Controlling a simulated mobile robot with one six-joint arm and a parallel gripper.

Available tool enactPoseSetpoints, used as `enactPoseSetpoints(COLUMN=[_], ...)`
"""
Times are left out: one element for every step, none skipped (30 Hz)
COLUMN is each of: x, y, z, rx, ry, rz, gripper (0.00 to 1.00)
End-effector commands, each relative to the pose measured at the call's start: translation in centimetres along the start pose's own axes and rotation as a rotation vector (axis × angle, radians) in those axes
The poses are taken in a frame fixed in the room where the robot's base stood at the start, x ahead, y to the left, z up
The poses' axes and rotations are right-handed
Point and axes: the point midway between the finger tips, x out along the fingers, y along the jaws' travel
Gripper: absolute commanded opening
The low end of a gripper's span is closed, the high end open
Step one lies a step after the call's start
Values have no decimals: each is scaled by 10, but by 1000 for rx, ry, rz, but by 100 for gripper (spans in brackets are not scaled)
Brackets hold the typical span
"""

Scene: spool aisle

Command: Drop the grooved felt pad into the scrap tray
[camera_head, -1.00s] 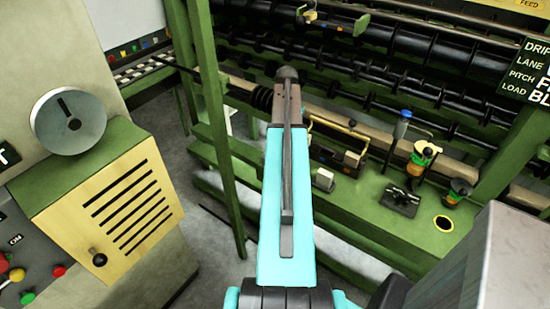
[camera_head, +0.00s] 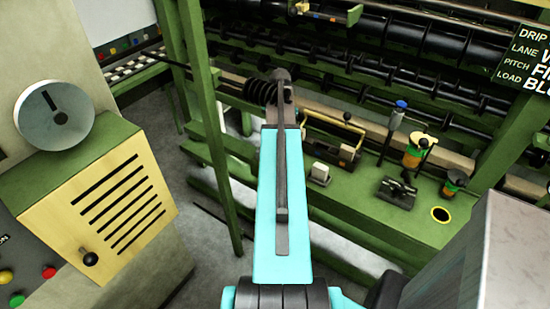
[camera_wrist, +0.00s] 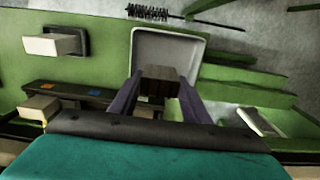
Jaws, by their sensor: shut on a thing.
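In the wrist view my gripper (camera_wrist: 160,82) is shut on a dark brown block with faint grooves, which looks like the grooved felt pad (camera_wrist: 160,90). The pad sits between the two dark purple fingers. Beyond it shows a pale grey, square, rimmed tray (camera_wrist: 170,48), apparently the scrap tray. The pad overlaps the tray's near part in the picture; its height above the tray is hard to judge. In the head view my turquoise arm reaches away from me, and the gripper and pad are hidden behind it.
A green bench holds a small vise-like block (camera_head: 398,192), a blue-topped post (camera_head: 391,125), an orange spool holder (camera_head: 414,155) and a yellow-rimmed hole (camera_head: 440,214). A wire-handled carrier (camera_head: 335,140) stands close right of my arm. A green post (camera_head: 208,120) rises at left.

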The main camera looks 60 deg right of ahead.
Motion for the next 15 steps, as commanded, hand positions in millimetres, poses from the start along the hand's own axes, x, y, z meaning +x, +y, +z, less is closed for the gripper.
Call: enactPoseSetpoints(x=[8,10,13,15,17,18,20,21,22,22,23,23,23,23,23], y=[0,0,0,0,0,0,0,0,0,0,-1,-1,-1,-1,-1], z=[0,0,0,0,0,0,0,0,0,0,0,0,0,1,1], rx=[0,0,-1,-1,-1,-1,-1,-1,-1,-1,-1,-1,-1,-1,-1], ry=[0,0,0,0,0,0,0,0,0,0,0,0,0,0,0], rz=[0,0,0,0,0,0,0,0,0,0,0,0,0,0,0], gripper=[21,21,21,21,21,21,21,21,21,21,21,21,21,21,21])
